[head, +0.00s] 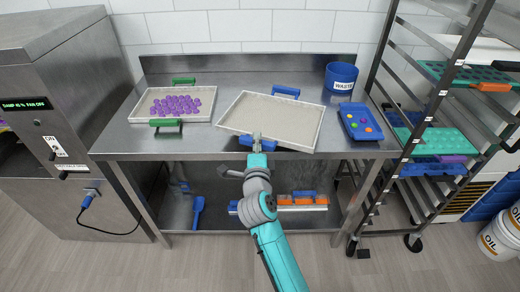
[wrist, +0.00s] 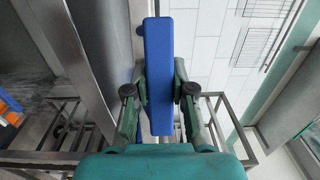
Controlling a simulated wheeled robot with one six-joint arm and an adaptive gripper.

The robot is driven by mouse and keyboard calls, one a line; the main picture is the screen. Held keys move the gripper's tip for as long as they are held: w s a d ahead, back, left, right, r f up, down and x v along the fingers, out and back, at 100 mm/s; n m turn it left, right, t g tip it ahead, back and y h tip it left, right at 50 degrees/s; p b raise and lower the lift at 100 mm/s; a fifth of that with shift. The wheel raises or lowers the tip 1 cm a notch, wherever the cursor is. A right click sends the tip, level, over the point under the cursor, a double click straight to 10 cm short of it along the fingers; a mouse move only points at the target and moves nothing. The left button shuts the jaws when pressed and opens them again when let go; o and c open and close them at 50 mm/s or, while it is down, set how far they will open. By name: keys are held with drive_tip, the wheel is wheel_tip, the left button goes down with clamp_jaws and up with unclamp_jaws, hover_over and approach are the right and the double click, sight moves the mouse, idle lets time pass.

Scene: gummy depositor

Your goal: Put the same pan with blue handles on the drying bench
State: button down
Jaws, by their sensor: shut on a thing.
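The pan with blue handles (head: 270,120) is on the steel bench (head: 228,73), right of its middle, slightly turned. It is shallow, white-rimmed and filled level with a pale beige surface. One blue handle (head: 286,91) is at its far side. My gripper (head: 257,142) is at the near side, shut on the near blue handle (wrist: 157,70), which stands between my two fingers in the wrist view. The near edge of the pan lies at the bench's front edge. I cannot tell whether the pan is lifted off the bench.
Left of it is a green-handled pan (head: 143,108) with purple gummies. To the right are a blue tray (head: 360,122) with colored pieces and a blue waste bin (head: 341,77). A tray rack (head: 408,150) stands right, and a steel cabinet with a display (head: 60,60) left.

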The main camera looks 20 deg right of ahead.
drive_tip(key=shift+f, duration=2.65)
drive_tip(key=c, duration=1)
unclamp_jaws()
drive_tip(key=shift+f, duration=0.15)
drive_tip(key=v, duration=1.2)
drive_tip(key=shift+s, duration=0.1)
